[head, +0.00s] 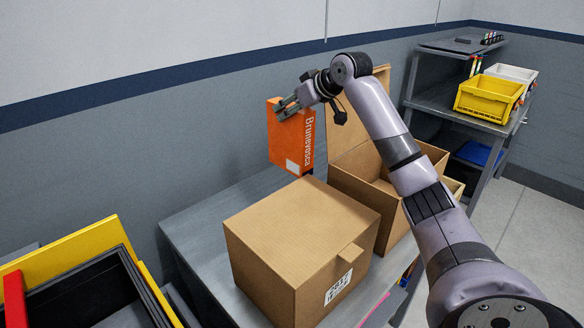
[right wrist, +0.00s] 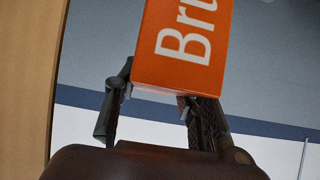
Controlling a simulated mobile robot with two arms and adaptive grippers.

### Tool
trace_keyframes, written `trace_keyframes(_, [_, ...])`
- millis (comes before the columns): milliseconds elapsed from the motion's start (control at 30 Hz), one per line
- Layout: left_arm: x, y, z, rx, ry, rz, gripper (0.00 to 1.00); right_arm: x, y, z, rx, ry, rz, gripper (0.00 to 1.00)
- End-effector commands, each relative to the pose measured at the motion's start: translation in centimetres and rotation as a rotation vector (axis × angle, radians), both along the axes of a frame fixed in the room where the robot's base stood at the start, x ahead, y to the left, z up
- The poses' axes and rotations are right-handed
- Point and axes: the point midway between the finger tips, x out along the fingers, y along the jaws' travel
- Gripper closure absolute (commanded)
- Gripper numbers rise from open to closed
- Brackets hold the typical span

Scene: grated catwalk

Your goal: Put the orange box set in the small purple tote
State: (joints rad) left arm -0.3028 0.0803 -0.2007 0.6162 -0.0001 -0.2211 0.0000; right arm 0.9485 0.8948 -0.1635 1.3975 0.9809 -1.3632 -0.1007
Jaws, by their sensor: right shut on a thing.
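The orange box set (head: 288,148), with "Brunevosca" in white letters down its side, hangs upright in the air behind the closed cardboard box. My right gripper (head: 289,106) is shut on it near its top end. In the right wrist view the orange box set (right wrist: 184,45) sticks out from between the fingers of my right gripper (right wrist: 155,98). No purple tote can be made out in either view. My left gripper is not in view.
A closed cardboard box (head: 290,225) stands on the grey table (head: 205,250), with an open cardboard box (head: 350,190) behind it to the right. Yellow and black bins (head: 75,245) are at lower left. A shelf (head: 440,100) at the back right holds a yellow bin (head: 488,98) and a white bin (head: 512,73).

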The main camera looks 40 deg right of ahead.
Motion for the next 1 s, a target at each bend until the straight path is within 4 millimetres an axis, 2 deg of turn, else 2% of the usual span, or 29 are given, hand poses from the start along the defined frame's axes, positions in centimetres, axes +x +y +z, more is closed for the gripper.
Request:
trace_keyframes(100, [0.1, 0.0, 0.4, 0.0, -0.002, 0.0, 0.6, -0.1, 0.0, -3.3, 0.0, 0.003, 0.001, 1.0])
trace_keyframes(400, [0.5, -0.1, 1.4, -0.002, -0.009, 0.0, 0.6, -0.1, 0.0, -10.6, 0.001, 0.001, -0.001, 1.0])
trace_keyframes(533, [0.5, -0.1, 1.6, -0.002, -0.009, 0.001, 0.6, 0.0, 0.0, -12.4, 0.002, -0.003, -0.001, 1.0])
trace_keyframes(767, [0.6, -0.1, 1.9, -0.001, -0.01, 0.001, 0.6, 0.0, 0.0, -14.0, 0.001, -0.002, -0.001, 1.0])
trace_keyframes(1000, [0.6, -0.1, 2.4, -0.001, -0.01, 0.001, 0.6, 0.0, 0.0, -17.1, 0.001, -0.003, -0.001, 1.0])
